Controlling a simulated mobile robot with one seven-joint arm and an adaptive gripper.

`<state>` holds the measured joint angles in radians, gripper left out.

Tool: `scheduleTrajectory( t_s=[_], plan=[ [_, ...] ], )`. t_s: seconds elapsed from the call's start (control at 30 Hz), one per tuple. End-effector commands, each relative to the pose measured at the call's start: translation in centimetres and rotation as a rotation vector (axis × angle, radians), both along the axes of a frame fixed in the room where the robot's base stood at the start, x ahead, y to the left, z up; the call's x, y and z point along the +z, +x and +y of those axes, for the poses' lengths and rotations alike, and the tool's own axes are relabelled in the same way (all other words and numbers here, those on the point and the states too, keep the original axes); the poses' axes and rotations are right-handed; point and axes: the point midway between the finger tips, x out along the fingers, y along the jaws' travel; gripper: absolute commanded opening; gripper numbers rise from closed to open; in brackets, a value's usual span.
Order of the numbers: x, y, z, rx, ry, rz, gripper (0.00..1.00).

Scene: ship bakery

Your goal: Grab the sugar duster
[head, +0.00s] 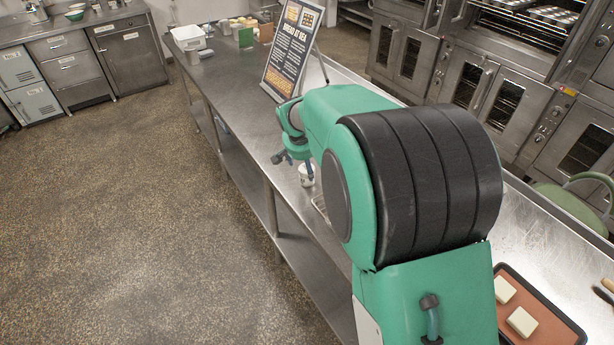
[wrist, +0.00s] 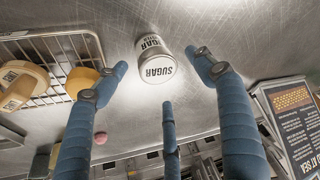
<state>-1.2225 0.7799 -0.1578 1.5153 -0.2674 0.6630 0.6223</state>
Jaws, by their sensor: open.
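The sugar duster (wrist: 158,68) is a small white and metal can with "SUGAR" lettering. It stands on the steel counter in the upper middle of the wrist view. In the head view the duster (head: 307,176) is small and partly hidden by my arm. My gripper (wrist: 157,77) is open, its blue padded fingers spread around the duster's sides with gaps visible; nothing is held. In the head view my gripper (head: 293,160) is just above the counter beside the duster, mostly hidden behind my arm.
A wire rack (wrist: 87,42) with yellow round items (wrist: 22,82) lies left of the duster in the wrist view. A sign board (head: 291,47) stands on the counter (head: 232,85) beyond my gripper. A tray (head: 567,333) with pale blocks is at lower right.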

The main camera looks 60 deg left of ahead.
Motion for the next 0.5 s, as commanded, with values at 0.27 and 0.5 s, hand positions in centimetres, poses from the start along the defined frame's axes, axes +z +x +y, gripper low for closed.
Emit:
scheduleTrajectory(
  t_s=[0.27,0.5],
  plan=[
    [0.0,0.0,0.0,0.000,0.000,0.000,0.69],
    [-1.5,0.4,0.2,0.000,0.000,0.000,0.69]
  ],
)
